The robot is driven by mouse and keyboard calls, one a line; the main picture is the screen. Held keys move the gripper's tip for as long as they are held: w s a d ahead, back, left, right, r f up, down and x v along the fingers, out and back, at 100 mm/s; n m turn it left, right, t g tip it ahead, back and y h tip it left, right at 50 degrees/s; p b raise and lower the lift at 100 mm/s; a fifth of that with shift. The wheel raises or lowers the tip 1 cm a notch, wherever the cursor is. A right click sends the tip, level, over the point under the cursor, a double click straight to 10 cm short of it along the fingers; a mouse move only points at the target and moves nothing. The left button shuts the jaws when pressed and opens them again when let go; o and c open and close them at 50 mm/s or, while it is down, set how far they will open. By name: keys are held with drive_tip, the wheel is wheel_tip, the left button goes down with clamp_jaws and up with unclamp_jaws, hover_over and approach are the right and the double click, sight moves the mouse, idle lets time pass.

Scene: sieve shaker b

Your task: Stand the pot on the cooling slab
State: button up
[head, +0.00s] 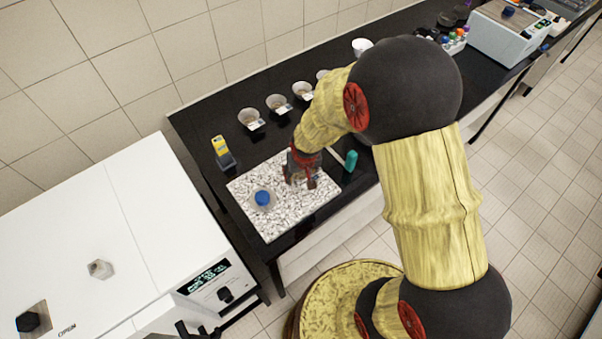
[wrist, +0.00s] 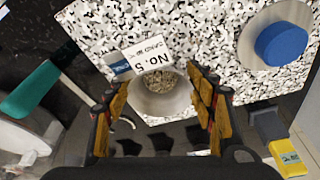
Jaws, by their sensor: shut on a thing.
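The pot (wrist: 160,103), a pale round cup with brown grains and a white tag reading "No. 5", sits between the fingers of my gripper (wrist: 164,92) in the wrist view. My gripper is shut on it. The cooling slab (wrist: 190,32) is a black-and-white speckled plate lying behind and under the pot. In the head view the slab (head: 282,218) lies on the near left end of the black bench, and my gripper (head: 301,180) is over its right part. The pot is mostly hidden there. I cannot tell whether its base touches the slab.
A grey round piece with a blue knob (head: 263,198) stands on the slab's left part. A yellow device (head: 221,147) stands behind the slab, and a teal-handled tool (head: 350,161) lies to its right. Several tagged cups (head: 249,118) line the back. A white oven (head: 110,215) is at left.

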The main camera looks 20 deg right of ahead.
drive_tip(key=shift+f, duration=0.15)
drive_tip(key=o, duration=1.1)
drive_tip(key=shift+o, duration=0.5)
drive_tip(key=shift+r, duration=0.5)
drive_tip(key=p+v, duration=0.1)
drive_tip(key=v, duration=1)
wheel_tip(320, 180, up, 12)
drive_tip(key=t, duration=0.1)
hover_over(303, 181)
drive_tip(key=s, duration=0.4)
drive_tip(key=s+r+t, duration=0.1)
drive_tip(key=s+r, duration=1)
drive_tip(key=s, duration=0.2)
drive_tip(key=shift+s+d+r+n, duration=0.2)
drive_tip(key=shift+s+d+n, duration=0.15)
drive_tip(key=shift+d, duration=0.1)
